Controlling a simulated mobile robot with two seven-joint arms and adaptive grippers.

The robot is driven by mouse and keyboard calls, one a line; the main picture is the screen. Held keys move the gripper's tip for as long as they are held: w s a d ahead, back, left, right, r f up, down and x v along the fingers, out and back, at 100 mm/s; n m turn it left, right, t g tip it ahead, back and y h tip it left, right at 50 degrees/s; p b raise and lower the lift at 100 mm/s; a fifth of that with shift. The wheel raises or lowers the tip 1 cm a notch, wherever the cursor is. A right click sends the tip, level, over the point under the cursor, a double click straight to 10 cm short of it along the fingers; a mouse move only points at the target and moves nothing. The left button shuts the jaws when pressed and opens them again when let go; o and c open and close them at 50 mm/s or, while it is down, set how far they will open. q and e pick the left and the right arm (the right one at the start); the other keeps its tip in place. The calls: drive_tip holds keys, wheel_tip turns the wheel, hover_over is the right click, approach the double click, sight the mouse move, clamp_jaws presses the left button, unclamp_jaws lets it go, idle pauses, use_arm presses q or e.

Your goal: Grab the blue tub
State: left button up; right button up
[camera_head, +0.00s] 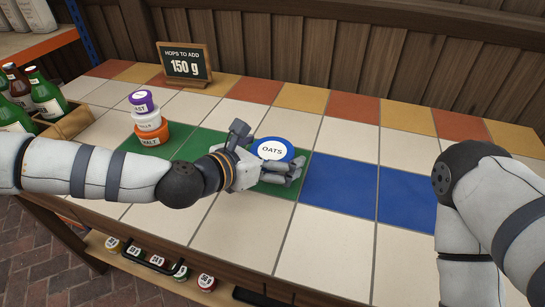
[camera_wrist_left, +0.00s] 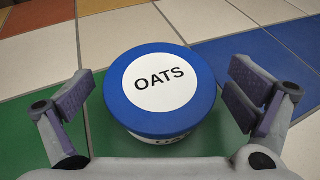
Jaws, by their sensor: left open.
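The blue tub (camera_head: 271,149) has a blue lid with a white label reading OATS. It stands upright on the green tiles, left of the blue tiles. In the left wrist view the blue tub (camera_wrist_left: 160,88) sits between the two open fingers, with a gap on each side. My left gripper (camera_head: 268,155) is open around the tub, one finger behind it on the left and one in front of it. The left wrist view shows both fingers of my left gripper (camera_wrist_left: 165,105) apart from the lid. My right arm comes in at the right; its gripper is out of view.
A stack of purple, white and orange tubs (camera_head: 148,120) stands at the left. A sign (camera_head: 184,64) reading 150 g stands at the back. Bottles (camera_head: 44,95) in a wooden crate (camera_head: 70,122) are at far left. The blue tiles (camera_head: 340,184) are bare.

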use_arm(q)
drive_tip(key=c, duration=1.3)
drive_tip(key=shift+c, duration=0.2)
drive_tip(key=shift+r, duration=0.1)
